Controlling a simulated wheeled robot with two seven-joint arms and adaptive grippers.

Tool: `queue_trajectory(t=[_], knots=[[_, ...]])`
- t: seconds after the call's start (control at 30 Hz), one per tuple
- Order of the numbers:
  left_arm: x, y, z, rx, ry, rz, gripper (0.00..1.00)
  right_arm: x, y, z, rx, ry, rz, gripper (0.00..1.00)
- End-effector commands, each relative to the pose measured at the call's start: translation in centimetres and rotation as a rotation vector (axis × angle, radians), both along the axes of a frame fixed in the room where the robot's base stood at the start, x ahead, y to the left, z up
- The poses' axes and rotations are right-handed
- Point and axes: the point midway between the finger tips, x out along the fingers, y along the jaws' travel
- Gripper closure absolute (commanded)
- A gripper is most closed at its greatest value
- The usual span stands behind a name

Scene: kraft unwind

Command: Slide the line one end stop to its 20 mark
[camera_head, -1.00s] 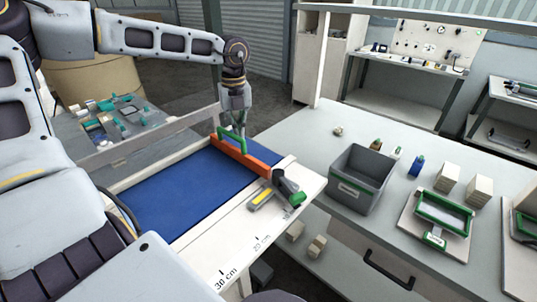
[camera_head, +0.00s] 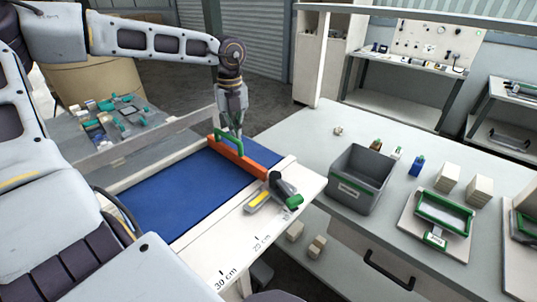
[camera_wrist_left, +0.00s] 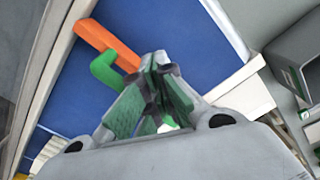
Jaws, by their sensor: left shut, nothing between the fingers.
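The end stop is an orange bar (camera_head: 247,164) with a green handle (camera_head: 228,142), lying across the blue belt (camera_head: 180,195). Its dark and green clamp end (camera_head: 285,188) rests at the white scale edge (camera_head: 245,250). A grey and yellow part (camera_head: 258,200) lies beside the clamp end. "30 cm" reads near the front of the scale; the marks farther back are small and hard to read. My left gripper (camera_head: 234,130) is shut and empty at the far side of the handle. The wrist view shows its fingers (camera_wrist_left: 155,95) right beside the handle (camera_wrist_left: 107,70); contact is unclear.
A grey rail (camera_head: 145,145) runs along the belt's far left side. On the right table (camera_head: 320,160) stand a grey bin (camera_head: 358,180), wooden blocks (camera_head: 478,192) and a green-framed fixture (camera_head: 443,213). The belt in front of the bar is clear.

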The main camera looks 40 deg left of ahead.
Motion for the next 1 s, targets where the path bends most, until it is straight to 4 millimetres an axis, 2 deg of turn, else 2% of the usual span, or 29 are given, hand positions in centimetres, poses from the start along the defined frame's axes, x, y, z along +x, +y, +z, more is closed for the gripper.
queue_trajectory(t=[0.27, 0.67, 1.0], knots=[[-0.4, 0.0, 0.0, -0.001, 0.001, -0.001, 1.0, 0.0, 0.0, 0.0, 0.0, 0.001, 0.0, 0.6], [-0.8, 0.1, -0.1, -0.001, 0.001, 0.0, 1.0, 0.2, -1.7, 0.1, -0.018, -0.001, 0.005, 0.6], [-1.2, 0.0, 0.0, -0.001, 0.001, -0.001, 1.0, 0.4, -0.7, 0.0, -0.007, -0.005, 0.002, 0.6]])
